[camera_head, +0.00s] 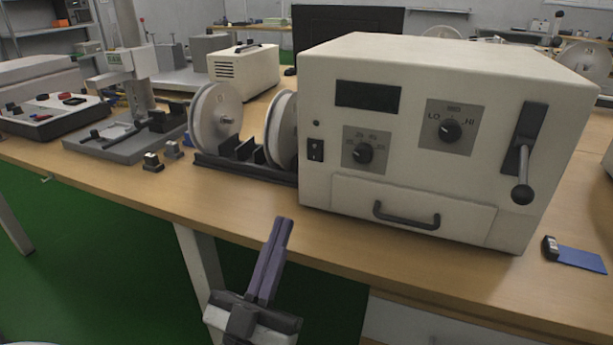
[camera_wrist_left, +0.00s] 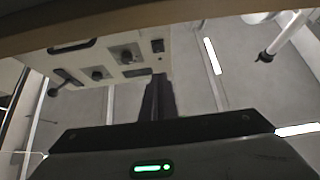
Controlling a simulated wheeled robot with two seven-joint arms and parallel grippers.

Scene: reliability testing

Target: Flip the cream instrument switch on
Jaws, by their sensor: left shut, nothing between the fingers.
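The cream instrument (camera_head: 420,175) stands on the wooden table. Its small black rocker switch (camera_head: 316,150) is at the left edge of the front panel; which way it is tipped is too small to tell. My left gripper (camera_head: 283,222) is in front of the table edge, below and to the left of the instrument's drawer, apart from the switch. Its fingers are shut and empty. In the left wrist view the picture is upside down: the instrument (camera_wrist_left: 95,72) shows with its switch (camera_wrist_left: 157,46) above the shut fingers. My right gripper is not in view.
The panel also has two knobs, a drawer handle (camera_head: 406,217) and a lever (camera_head: 523,175) at the right. White discs on a dark stand (camera_head: 215,118) are left of the instrument. A blue card (camera_head: 582,259) lies at the right. The space before the switch is clear.

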